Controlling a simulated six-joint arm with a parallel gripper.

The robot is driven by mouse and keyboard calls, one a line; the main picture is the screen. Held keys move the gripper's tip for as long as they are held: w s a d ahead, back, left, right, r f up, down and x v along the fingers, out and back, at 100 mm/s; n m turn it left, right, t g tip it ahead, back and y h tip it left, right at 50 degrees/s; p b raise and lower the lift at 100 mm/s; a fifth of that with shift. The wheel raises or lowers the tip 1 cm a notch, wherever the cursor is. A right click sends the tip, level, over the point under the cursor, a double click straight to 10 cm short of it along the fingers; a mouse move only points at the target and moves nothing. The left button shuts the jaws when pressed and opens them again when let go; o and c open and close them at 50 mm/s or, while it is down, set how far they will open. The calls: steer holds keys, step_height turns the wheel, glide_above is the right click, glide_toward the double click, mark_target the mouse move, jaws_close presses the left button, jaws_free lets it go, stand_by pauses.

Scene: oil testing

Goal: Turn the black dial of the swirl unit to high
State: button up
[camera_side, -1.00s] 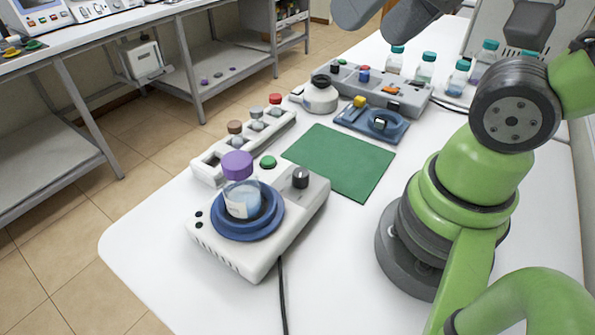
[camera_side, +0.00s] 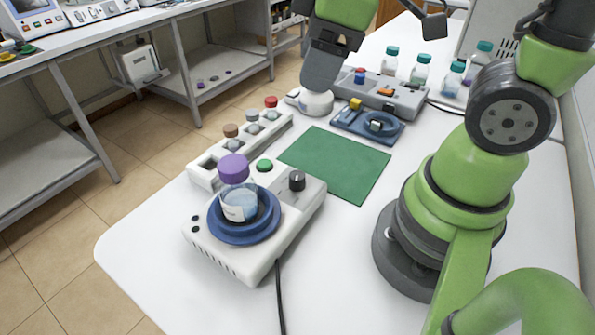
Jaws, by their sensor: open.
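The swirl unit (camera_side: 225,262) is a white box near the front left of the table. Its black dial (camera_side: 297,181) stands upright on the far right corner of its top. The dial carries a pale mark, too small to read for its setting. A clear vial with a purple cap (camera_side: 233,168) sits in the blue round holder (camera_side: 245,236) on the unit. My gripper (camera_side: 318,88) is open, pointing down beyond the green mat, well away from the dial. Its fingertips are hard to make out.
A white rack (camera_side: 208,172) with several capped vials stands behind the unit. A green mat (camera_side: 338,165) lies to its right. A white round device (camera_side: 316,104), blue fixture (camera_side: 365,127), grey box (camera_side: 400,98) and teal-capped bottles (camera_side: 420,70) stand farther back.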

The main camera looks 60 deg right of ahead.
mark_target(297, 174)
steer(key=w+f+n+g, duration=0.1)
steer(key=f+n, duration=0.2)
steer(key=w+f+n+g, duration=0.1)
steer(key=f+n, duration=0.3)
steer(key=w+f+n+g+h, duration=0.1)
steer(key=f+n, duration=0.2)
steer(key=n, duration=0.1)
steer(key=shift+a+f+g, duration=0.2)
steer(key=shift+g, duration=0.2)
step_height(297, 174, down, 10)
steer(key=shift+s+r, duration=0.1)
steer(key=c, duration=0.9)
